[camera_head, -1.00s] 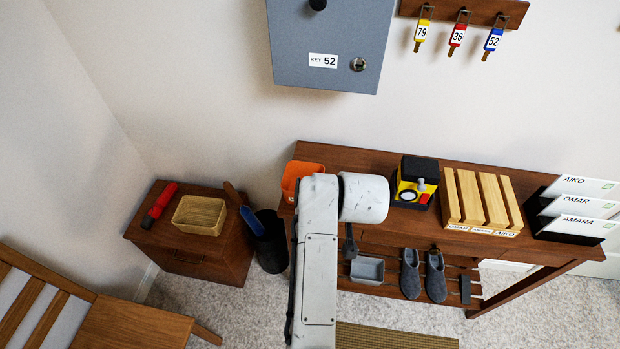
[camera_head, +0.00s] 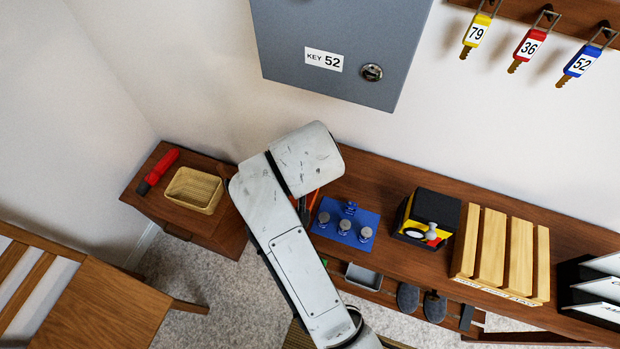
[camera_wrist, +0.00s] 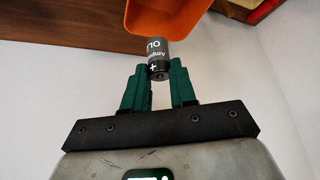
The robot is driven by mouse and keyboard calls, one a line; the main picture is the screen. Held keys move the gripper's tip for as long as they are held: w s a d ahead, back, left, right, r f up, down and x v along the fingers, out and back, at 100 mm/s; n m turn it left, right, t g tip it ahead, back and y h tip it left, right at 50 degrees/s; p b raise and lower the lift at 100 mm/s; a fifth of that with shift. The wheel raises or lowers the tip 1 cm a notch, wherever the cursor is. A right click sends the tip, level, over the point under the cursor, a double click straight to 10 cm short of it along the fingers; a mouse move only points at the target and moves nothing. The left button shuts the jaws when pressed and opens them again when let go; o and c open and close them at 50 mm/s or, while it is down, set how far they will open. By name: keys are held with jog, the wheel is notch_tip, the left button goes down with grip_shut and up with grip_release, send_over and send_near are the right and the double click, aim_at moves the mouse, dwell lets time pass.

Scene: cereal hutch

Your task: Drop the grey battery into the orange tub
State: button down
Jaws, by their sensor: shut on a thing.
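My gripper (camera_wrist: 160,84) shows in the wrist view with its green fingers shut on the grey battery (camera_wrist: 156,55). The battery is dark grey with light lettering and a plus mark, and its plus end points toward my gripper. The orange tub (camera_wrist: 170,14) is at the top of the wrist view, with the battery's far end close to its edge; I cannot tell whether they touch. In the head view my arm hides my gripper and the battery, and nearly all of the tub; only a thin orange-red sliver shows beside the arm.
A blue plate (camera_head: 328,232) with several upright knobbed pieces lies on the table right of my arm. A black and yellow box (camera_head: 424,217) and a wooden slatted rack (camera_head: 499,252) stand further right. A grey key cabinet (camera_head: 345,40) hangs above. A low chest holds a basket (camera_head: 194,190).

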jog(key=shift+f, duration=0.5)
notch_tip(320, 180, down, 6)
jog(key=b, duration=0.6)
jog(key=shift+r+b, duration=0.15)
jog(key=shift+b, duration=0.25)
jog(key=c, duration=0.8)
grip_release()
jog(key=shift+r, duration=0.1)
jog(key=v, duration=1)
jog(key=shift+s+r, duration=0.15)
jog(key=shift+r, duration=0.2)
